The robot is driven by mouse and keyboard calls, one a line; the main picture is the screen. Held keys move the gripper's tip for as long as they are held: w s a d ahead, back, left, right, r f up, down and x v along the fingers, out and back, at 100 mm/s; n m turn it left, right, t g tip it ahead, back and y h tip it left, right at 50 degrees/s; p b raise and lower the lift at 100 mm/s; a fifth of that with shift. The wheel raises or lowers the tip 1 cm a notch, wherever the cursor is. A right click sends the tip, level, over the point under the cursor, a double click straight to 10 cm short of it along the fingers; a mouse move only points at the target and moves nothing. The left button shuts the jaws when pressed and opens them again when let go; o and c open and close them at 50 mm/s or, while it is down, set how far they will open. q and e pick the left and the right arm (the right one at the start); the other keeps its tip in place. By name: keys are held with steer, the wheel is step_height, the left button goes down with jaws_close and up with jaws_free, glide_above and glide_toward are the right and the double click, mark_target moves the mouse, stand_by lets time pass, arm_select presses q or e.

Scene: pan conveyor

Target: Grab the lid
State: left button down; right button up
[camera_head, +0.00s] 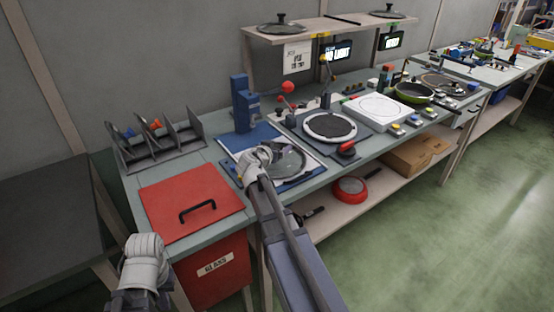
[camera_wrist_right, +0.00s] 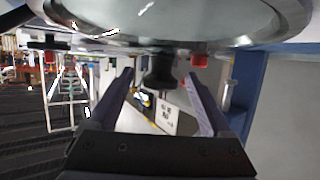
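A glass lid (camera_head: 288,160) with a metal rim lies on the blue station at the front of the bench. My right gripper (camera_head: 254,160) is at its left side, and the arm hides part of it. In the right wrist view the lid (camera_wrist_right: 200,22) fills the top, with its dark knob (camera_wrist_right: 159,72) between the two fingertips of my right gripper (camera_wrist_right: 160,80). The fingers are open, with a gap on each side of the knob. My left gripper (camera_head: 143,250) is low at the left, away from the lid; its fingers cannot be made out.
A red glass bin (camera_head: 165,215) with a black handle stands left of the lid. A grey rack (camera_head: 160,150) is behind the bin. A blue post (camera_head: 241,105) with a red ball stands behind the lid. A round burner plate (camera_head: 330,127) is to the right. More lids (camera_head: 282,27) rest on the shelf.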

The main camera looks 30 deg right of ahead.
jaws_close()
stand_by(0.5)
stand_by(0.8)
